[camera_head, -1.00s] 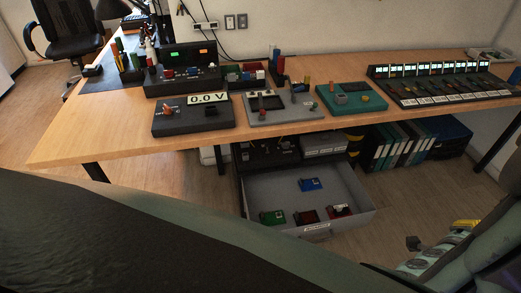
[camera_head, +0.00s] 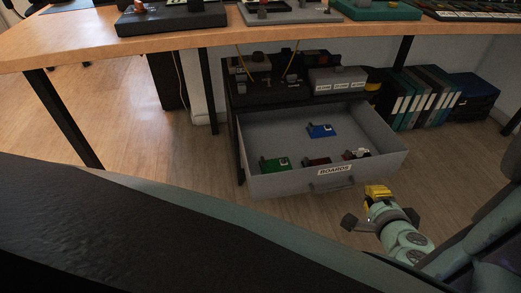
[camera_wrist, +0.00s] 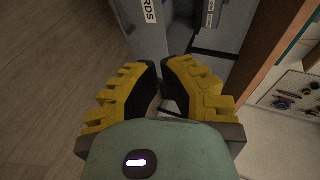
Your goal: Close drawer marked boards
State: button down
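The grey drawer (camera_head: 228,170) marked BOARDS is pulled out from the cabinet under the table. Its label (camera_head: 335,170) is on the front, with a bar handle (camera_head: 332,186) just below. Blue (camera_head: 321,130), green (camera_head: 275,164) and dark red boards lie inside. My gripper (camera_head: 378,191), with yellow fingers, is to the right of the handle, apart from it. In the wrist view my gripper (camera_wrist: 160,68) has its fingers almost together with a narrow slit between them and nothing held. The drawer front with part of its label (camera_wrist: 149,11) is beyond the fingertips.
The wooden table edge (camera_head: 200,45) runs above the drawer, and a dark table leg (camera_head: 62,118) stands at left. Small devices sit on the cabinet above the drawer. Binders (camera_head: 415,92) stand on the floor behind right. Floor in front of the drawer is clear.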

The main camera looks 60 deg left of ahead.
jog(key=s+a+f+n+g+y+b, duration=0.1)
jog(key=s+a+f+g+y+b, duration=0.15)
jog(key=f+b, duration=0.35)
jog(key=b, duration=0.4)
send_near(316, 171)
jog(key=shift+n+y, duration=0.4)
jog(key=shift+y, duration=0.05)
jog(key=x, duration=0.3)
jog(key=f+x, duration=0.1)
jog(key=x, duration=0.2)
jog(key=shift+w+a, duration=0.1)
jog(key=shift+w, duration=0.1)
jog(key=shift+w+a, duration=0.2)
jog(key=shift+a, duration=0.25)
